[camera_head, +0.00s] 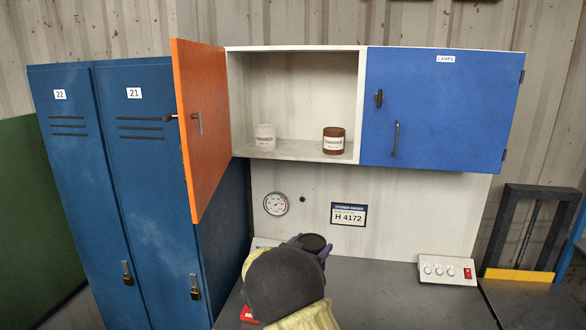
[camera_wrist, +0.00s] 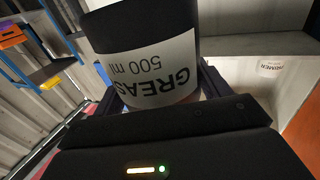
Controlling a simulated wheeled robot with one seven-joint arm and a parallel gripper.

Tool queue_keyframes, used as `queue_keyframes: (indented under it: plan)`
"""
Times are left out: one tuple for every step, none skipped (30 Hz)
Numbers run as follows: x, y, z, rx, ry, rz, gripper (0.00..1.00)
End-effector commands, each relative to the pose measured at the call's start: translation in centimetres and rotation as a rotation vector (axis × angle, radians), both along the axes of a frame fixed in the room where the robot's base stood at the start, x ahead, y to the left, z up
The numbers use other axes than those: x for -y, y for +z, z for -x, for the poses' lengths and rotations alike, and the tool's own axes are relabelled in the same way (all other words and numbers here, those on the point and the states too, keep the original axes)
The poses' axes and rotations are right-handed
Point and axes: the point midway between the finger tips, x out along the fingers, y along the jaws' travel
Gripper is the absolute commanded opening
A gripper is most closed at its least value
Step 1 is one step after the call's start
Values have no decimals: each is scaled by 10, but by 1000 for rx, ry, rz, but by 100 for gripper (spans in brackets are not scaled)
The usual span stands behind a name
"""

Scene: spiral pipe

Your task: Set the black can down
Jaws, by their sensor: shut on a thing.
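The black can (camera_head: 315,242) shows as a dark round top beyond my arm in the head view. In the wrist view the can (camera_wrist: 140,30) is large and close, with a white label reading "GREASE 500 ml" upside down. My gripper (camera_head: 309,245) is shut on it, with a finger on each side. My arm hides the can's lower part in the head view, so I cannot tell whether its base touches the grey worktop (camera_head: 395,297).
The orange cabinet door (camera_head: 200,130) stands open. A white jar (camera_head: 265,137) and a brown jar (camera_head: 333,140) stand on the cabinet shelf (camera_head: 298,150). The blue door (camera_head: 440,110) is shut. A switch box (camera_head: 447,270) sits at right; the worktop before it is clear.

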Motion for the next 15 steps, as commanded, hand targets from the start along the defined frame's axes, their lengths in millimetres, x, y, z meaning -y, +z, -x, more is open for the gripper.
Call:
queue_keyframes:
  plan:
    - [4,-22,3,-4,-4,7,34]
    - [6,-33,5,-5,-5,7,34]
    - [9,-48,8,-4,-6,7,34]
    - [11,-60,11,-5,-5,7,34]
    - [13,-71,13,-5,-3,7,34]
    - [16,-86,17,-6,1,8,34]
    - [19,-97,21,-6,5,9,34]
    - [21,-108,24,-7,11,9,34]
    - [25,-123,29,-7,20,9,34]
    - [27,-134,33,-6,28,9,34]
    - [30,-145,37,-8,37,9,34]
    - [33,-159,43,-8,51,10,34]
    - [36,-170,47,-8,64,9,34]
    - [38,-181,52,-10,77,10,34]
    - [42,-195,59,-10,97,10,34]
